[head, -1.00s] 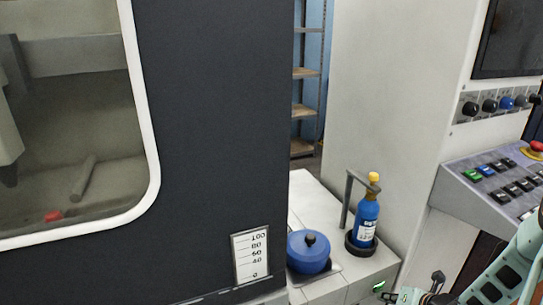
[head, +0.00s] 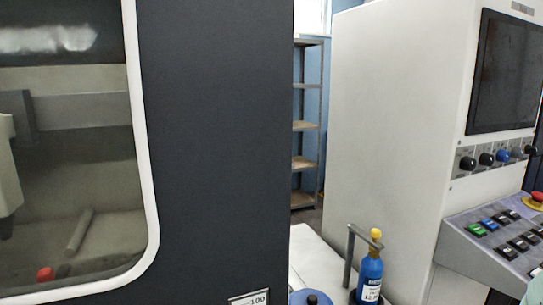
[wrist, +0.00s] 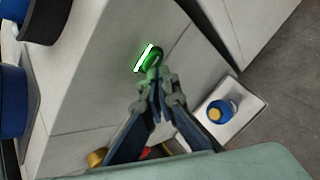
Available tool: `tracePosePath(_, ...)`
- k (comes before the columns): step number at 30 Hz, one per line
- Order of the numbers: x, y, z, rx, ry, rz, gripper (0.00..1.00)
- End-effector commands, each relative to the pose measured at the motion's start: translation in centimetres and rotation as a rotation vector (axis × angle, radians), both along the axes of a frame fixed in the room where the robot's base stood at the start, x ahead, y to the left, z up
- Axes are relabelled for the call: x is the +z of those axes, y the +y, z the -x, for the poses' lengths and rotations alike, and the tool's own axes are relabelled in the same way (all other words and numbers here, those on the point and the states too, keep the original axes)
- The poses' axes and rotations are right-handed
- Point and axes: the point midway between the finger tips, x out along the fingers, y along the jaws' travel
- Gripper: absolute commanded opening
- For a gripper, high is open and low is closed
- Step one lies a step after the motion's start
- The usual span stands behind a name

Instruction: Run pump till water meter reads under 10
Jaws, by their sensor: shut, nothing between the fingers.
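The scale plate of the meter (head: 250,299) sits low on the dark machine panel in the head view. Only its top edge with the 100 mark shows; the lower marks and the level are cut off. A green-lit switch (wrist: 148,58) is on the pale front face of the bench unit in the wrist view. My gripper (wrist: 160,76) is shut and empty, its tips at the lower right edge of the switch. I cannot tell whether they touch it.
A white tray (wrist: 238,93) holds a blue, yellow-capped bottle (wrist: 220,112) near the gripper. A control panel (head: 495,240) is at the right.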

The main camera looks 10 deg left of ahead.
Motion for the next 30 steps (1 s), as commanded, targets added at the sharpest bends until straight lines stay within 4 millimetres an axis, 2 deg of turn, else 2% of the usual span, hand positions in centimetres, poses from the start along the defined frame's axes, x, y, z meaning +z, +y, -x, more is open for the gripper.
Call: tracePosePath(30,0.04,0.54,-0.81,0.0,-0.001,-0.001,0.0)
